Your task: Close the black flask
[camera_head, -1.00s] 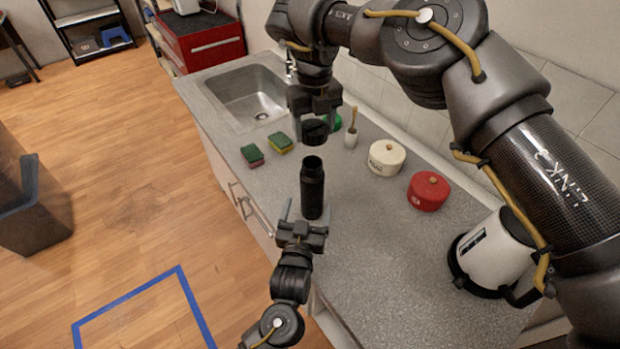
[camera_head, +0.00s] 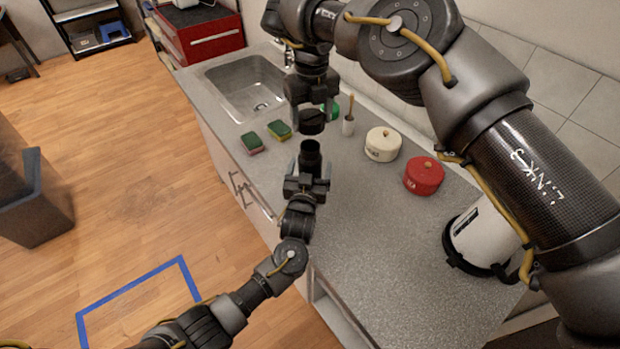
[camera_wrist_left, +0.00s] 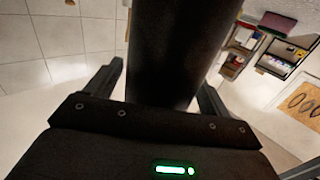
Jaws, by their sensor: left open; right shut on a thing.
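The black flask (camera_head: 310,152) stands upright on the grey counter, its open mouth facing up. My left gripper (camera_head: 307,172) is open with its fingers on either side of the flask body. In the left wrist view the dark flask (camera_wrist_left: 178,50) fills the space between the open fingers of that gripper (camera_wrist_left: 165,90); I cannot tell whether they touch it. My right gripper (camera_head: 311,108) points down, shut on the black lid (camera_head: 312,124), and holds it above and slightly beyond the flask mouth. The lid and flask are apart. The flask's lower part is hidden behind my left gripper in the head view.
Two sponges (camera_head: 279,130) lie left of the flask, near the sink (camera_head: 245,88). A brush in a white holder (camera_head: 348,126), a white pot (camera_head: 382,145) and a red pot (camera_head: 424,176) stand to the right. The counter (camera_head: 375,230) in front is clear.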

